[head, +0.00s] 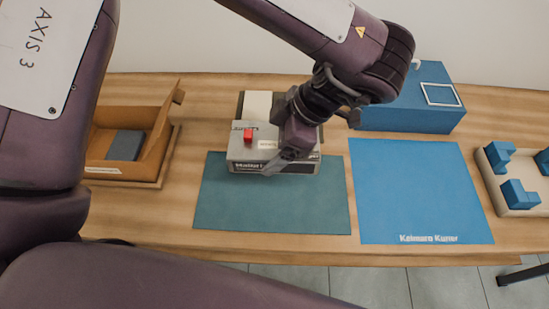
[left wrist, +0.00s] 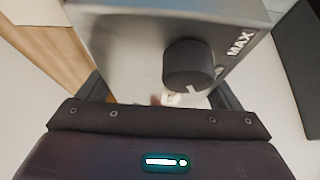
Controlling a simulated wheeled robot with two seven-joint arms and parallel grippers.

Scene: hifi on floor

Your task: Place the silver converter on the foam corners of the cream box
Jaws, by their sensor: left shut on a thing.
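The silver converter (head: 236,153) is a grey box with lettering on its front and a red part on top. It is at the back of the dark green mat (head: 270,215); I cannot tell whether it touches the mat. My left gripper (head: 283,160) is shut on it from above, at its right part. In the left wrist view the converter (left wrist: 135,40) fills the space beyond the fingers (left wrist: 162,95), with a black knob and "MAX" lettering. The cream box (head: 500,203) stands at the far right, partly cut off, with blue foam corners (head: 515,193) inside. My right gripper is not in view.
A flat blue mat (head: 415,190) lies clear between the green mat and the cream box. A blue box (head: 415,115) with a white outlined label stands behind it. A brown open carton (head: 160,145) with a dark slab (head: 126,145) is at the left. A wall rises behind the table.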

